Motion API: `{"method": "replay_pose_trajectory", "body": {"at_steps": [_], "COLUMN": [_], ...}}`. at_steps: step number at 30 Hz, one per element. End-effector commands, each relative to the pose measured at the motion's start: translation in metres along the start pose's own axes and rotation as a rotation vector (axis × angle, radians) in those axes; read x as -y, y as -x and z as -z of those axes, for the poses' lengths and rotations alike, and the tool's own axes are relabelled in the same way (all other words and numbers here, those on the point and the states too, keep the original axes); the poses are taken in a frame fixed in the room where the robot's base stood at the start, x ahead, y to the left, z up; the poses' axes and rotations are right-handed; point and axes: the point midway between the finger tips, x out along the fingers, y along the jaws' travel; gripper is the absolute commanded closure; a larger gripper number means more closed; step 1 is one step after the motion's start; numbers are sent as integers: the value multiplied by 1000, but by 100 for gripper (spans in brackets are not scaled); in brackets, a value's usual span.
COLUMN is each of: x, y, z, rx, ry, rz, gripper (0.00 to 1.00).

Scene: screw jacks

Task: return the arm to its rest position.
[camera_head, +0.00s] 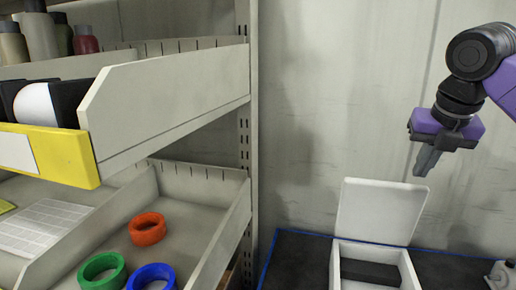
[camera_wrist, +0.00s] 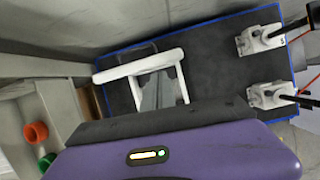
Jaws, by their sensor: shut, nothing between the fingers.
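My gripper (camera_head: 424,165) shows in the head view at the right, at the end of my purple and black arm. It points down and its fingers are shut with nothing between them. It is in the air above and to the right of an open white box (camera_head: 376,252). In the wrist view the gripper fingers (camera_wrist: 158,96) show in front of the same box (camera_wrist: 183,88), partly covering its inside. The box has a raised white lid (camera_head: 381,211) and something dark inside.
A shelf rack (camera_head: 170,103) fills the left, with orange (camera_head: 147,229), green (camera_head: 102,272) and blue (camera_head: 151,278) rings in its lower tray. The box stands on a dark blue-edged mat (camera_head: 293,257). Two white screw jacks (camera_wrist: 262,38) (camera_wrist: 272,95) stand at the mat's right in the wrist view.

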Motion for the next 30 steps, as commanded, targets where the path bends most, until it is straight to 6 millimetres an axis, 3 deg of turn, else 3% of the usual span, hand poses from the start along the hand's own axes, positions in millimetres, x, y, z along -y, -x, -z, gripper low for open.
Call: {"method": "replay_pose_trajectory", "body": {"at_steps": [8,17,24,30], "x": [-14,-48,-95,-135], "y": [1,23,24,16], "z": [-19,-60,-77,-68], "rx": [80,267,343,288], "ry": [-166,-427,-729,-1012], "rz": [-60,-244,-583,-938], "gripper": [100,100,100,100]}}
